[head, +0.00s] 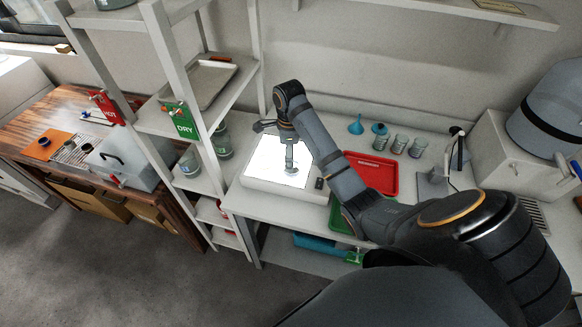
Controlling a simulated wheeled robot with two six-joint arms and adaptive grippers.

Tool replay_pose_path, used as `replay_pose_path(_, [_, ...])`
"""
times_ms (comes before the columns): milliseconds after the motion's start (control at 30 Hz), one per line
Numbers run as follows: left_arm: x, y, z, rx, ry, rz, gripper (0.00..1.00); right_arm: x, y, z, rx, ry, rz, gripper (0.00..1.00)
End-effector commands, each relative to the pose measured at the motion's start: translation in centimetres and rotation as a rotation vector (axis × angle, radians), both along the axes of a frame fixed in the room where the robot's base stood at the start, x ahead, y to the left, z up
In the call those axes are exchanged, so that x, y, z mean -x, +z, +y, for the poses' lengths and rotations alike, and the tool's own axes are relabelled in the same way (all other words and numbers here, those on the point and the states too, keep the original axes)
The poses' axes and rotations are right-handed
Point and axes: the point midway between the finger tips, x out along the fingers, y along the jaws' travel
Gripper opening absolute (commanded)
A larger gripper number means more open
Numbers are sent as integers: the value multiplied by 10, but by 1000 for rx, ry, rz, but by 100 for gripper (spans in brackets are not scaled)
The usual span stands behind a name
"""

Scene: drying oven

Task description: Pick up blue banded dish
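My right gripper (290,158) points down over a brightly lit white panel (262,170) on the white bench. Its fingers are small and pale against the glare, and I cannot tell whether they are open or shut. A small, faint round thing lies at the fingertips, too washed out to identify or to show a blue band. A small dark blue round dish (43,142) sits on an orange mat (36,153) on the wooden table at far left, far from this gripper. I cannot tell whether it is the banded dish. My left gripper is out of view.
A red tray (372,174), several glass beakers (399,144) and a blue funnel (356,125) are right of the panel. A shelf rack (162,60) with a green DRY sign (184,123) stands left.

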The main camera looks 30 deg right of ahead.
Motion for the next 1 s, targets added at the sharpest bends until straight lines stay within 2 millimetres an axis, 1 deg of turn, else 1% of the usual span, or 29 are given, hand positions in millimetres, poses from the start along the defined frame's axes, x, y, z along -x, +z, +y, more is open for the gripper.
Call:
replay_pose_path(100, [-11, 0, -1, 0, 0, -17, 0, 0, -1, 0, 1, 0, -1, 81])
replay_pose_path(167, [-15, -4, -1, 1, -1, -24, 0, 0, -5, -1, 1, 0, -1, 81])
replay_pose_path(300, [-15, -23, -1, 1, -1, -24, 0, 1, -25, -4, 2, 0, 0, 81])
replay_pose_path(367, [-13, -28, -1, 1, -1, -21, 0, 2, -36, -6, 2, 0, 1, 81])
replay_pose_path(400, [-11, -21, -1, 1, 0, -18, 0, 2, -37, -6, 0, 0, 2, 81])
replay_pose_path(433, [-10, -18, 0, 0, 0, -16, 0, 2, -41, -5, 0, 0, 2, 81])
replay_pose_path(533, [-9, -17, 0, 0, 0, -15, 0, 1, -50, -5, 0, 2, 0, 81])
replay_pose_path(700, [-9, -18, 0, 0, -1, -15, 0, 1, -51, -5, 1, 2, -1, 81])
replay_pose_path(1000, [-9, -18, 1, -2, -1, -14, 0, 1, -51, -5, 1, 1, -1, 40])
